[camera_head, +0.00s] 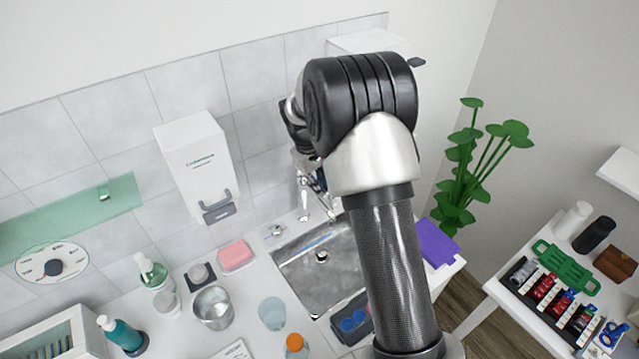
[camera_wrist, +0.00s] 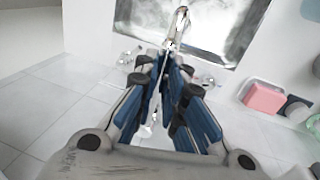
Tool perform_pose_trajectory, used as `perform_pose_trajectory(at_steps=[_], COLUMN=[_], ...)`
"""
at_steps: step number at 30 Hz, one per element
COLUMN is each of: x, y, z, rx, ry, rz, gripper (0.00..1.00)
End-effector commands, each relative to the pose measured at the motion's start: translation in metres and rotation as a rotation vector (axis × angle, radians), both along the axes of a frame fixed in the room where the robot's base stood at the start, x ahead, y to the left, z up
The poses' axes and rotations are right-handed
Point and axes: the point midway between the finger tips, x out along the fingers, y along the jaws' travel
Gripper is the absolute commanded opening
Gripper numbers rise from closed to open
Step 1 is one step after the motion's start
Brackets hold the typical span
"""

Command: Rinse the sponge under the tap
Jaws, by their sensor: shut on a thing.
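A pink block that looks like the sponge (camera_head: 236,253) lies on a pale dish on the counter, left of the sink (camera_head: 290,270). It also shows at the right of the wrist view (camera_wrist: 264,99). The chrome tap (camera_head: 303,198) stands behind the sink; its spout shows in the wrist view (camera_wrist: 181,24), reaching over the basin. My gripper (camera_wrist: 168,72) is at the tap, its blue-padded fingers closed around part of it. Which part is hidden between the fingers. The sponge is apart from my gripper. My arm covers the sink's right side.
A white dispenser (camera_head: 198,165) hangs on the wall left of the tap. A metal cup (camera_head: 213,308), a soap bottle (camera_head: 152,270) and an orange-capped bottle (camera_head: 296,345) stand on the counter. A dark caddy (camera_head: 345,334) is at the sink's front. A purple cloth (camera_head: 437,243) lies right.

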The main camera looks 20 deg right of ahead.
Motion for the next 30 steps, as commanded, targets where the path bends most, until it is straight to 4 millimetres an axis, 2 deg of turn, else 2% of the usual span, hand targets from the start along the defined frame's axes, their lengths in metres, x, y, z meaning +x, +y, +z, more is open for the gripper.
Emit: perform_pose_trajectory(at_steps=[9, 18, 19, 27, 30], x=[-0.001, -0.001, -0.001, -0.001, -0.001], y=[0.018, 0.019, 0.019, 0.019, 0.019], z=[0.001, 0.001, 0.001, 0.0, 0.0], rx=[-0.001, -0.001, -0.001, 0.0, 0.0], ry=[0.0, -0.001, -0.001, -0.001, -0.001], rz=[-0.167, -0.181, -0.18, -0.18, -0.18], gripper=[0.0, 0.0, 0.11, 0.29, 0.3])
